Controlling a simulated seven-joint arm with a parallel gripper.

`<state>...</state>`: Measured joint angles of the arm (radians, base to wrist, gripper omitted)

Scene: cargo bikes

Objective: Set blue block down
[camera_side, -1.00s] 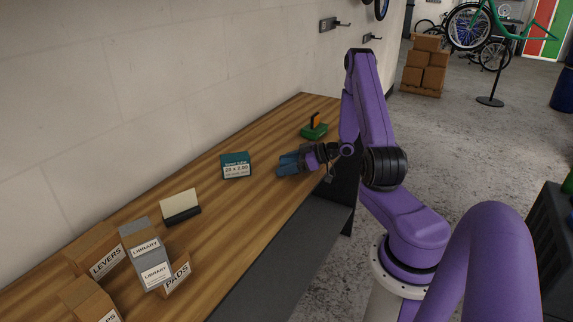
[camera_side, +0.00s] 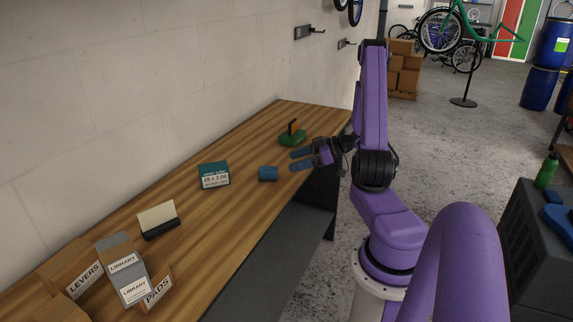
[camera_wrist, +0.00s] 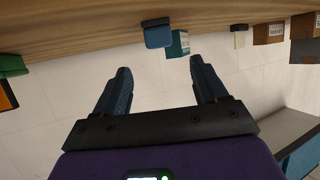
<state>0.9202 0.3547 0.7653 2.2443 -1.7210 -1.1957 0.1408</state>
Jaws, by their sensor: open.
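The blue block (camera_side: 267,174) rests on the wooden workbench (camera_side: 232,203), a little right of the teal box. It also shows in the wrist view (camera_wrist: 157,33), ahead of the fingers. My gripper (camera_side: 294,161) is open and empty, to the right of the block with a clear gap between them. In the wrist view my gripper's two blue fingers (camera_wrist: 158,72) are spread apart with nothing between them.
A teal box (camera_side: 213,175) stands left of the block. A green block with an orange upright piece (camera_side: 292,135) sits behind the gripper. A card holder (camera_side: 158,220) and labelled boxes (camera_side: 124,265) stand toward the near end. Bare wood lies in front of the block.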

